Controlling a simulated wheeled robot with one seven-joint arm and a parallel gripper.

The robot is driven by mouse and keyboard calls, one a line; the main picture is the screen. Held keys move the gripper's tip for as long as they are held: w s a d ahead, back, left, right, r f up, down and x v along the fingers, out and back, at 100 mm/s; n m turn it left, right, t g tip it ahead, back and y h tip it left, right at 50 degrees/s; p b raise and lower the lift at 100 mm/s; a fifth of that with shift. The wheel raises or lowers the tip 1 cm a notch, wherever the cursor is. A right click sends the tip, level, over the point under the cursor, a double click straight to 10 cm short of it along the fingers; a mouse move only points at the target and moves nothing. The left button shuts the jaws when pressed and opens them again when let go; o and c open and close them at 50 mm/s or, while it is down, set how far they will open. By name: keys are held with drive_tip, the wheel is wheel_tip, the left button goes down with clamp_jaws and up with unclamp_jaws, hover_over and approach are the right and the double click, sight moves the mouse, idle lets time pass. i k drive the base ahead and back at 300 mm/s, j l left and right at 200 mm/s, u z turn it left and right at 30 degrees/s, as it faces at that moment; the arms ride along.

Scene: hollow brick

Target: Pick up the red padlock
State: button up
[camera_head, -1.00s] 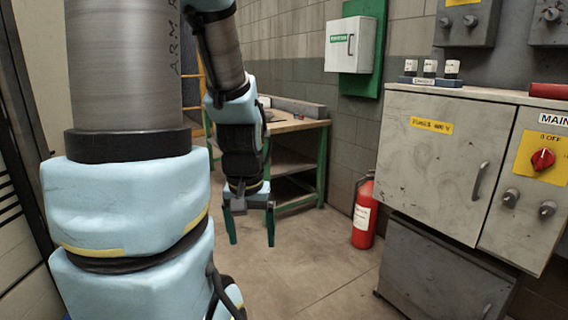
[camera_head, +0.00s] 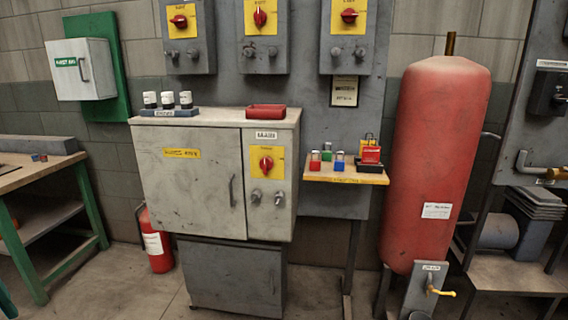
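A small wooden shelf (camera_head: 328,177) to the right of the grey cabinet holds several small padlock-like items. A red padlock (camera_head: 315,166) with a pale top stands at its left end. A blue one (camera_head: 327,155) and a green one (camera_head: 339,166) stand just right of it. A larger red item (camera_head: 371,155) sits at the shelf's right end in a black holder; I cannot tell if it is a padlock. Only a teal sliver, apparently one finger of my gripper, shows at the lower left edge, far from the shelf. Its opening is hidden.
The cabinet (camera_head: 190,180) carries a red tray (camera_head: 266,111). A big red tank (camera_head: 436,160) stands close right of the shelf. A workbench (camera_head: 30,175) with small red and blue items is at left, near a fire extinguisher (camera_head: 156,245). Floor in front is partly clear.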

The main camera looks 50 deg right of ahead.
sight(315, 164)
drive_tip(key=k+l+u, duration=0.1)
drive_tip(key=l, duration=0.25)
drive_tip(key=k+l+u, duration=0.1)
drive_tip(key=l, duration=0.25)
drive_tip(key=k+l+u, duration=0.1)
drive_tip(key=l, duration=0.25)
drive_tip(key=k+l, duration=0.1)
drive_tip(key=l, duration=0.3)
drive_tip(key=k+l+u, duration=0.15)
drive_tip(key=l, duration=0.2)
drive_tip(key=k+l, duration=0.1)
drive_tip(key=l, duration=0.25)
drive_tip(key=k+l+u, duration=0.15)
drive_tip(key=l, duration=0.2)
drive_tip(key=i+l, duration=0.1)
drive_tip(key=l, duration=0.15)
